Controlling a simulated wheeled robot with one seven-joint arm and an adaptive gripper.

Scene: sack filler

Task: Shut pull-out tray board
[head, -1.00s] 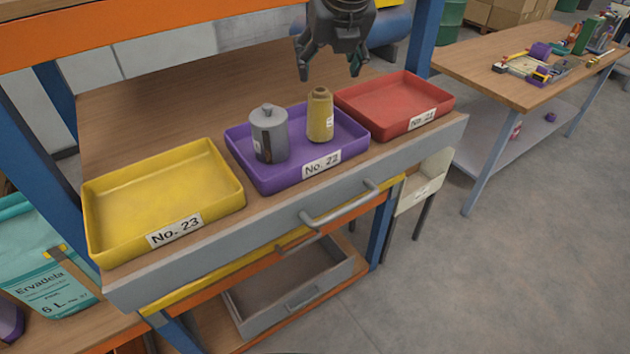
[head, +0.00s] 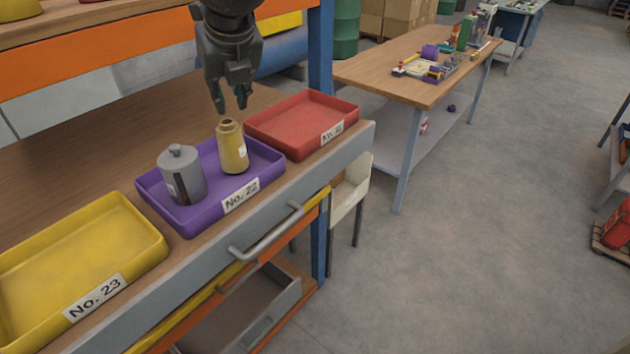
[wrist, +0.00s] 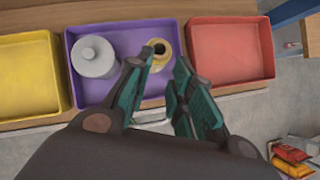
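The pull-out tray board (head: 190,265) stands out from the orange-and-blue rack, with a grey front panel and a bar handle (head: 268,231). It carries a yellow tray (head: 80,250), a purple tray (head: 190,226) and a red tray (head: 303,124). My gripper (head: 232,107) hangs above the board, near the purple tray's back edge, apart from the handle and empty. In the wrist view my gripper (wrist: 165,60) has its fingers partly apart, pointing toward the purple and red trays.
A grey lidded canister (head: 182,176) and a yellow spool-like bottle (head: 232,150) stand in the purple tray. A lower grey drawer (head: 245,310) is below the board. A wooden worktable (head: 400,70) stands behind at right. The floor (head: 450,240) in front is open.

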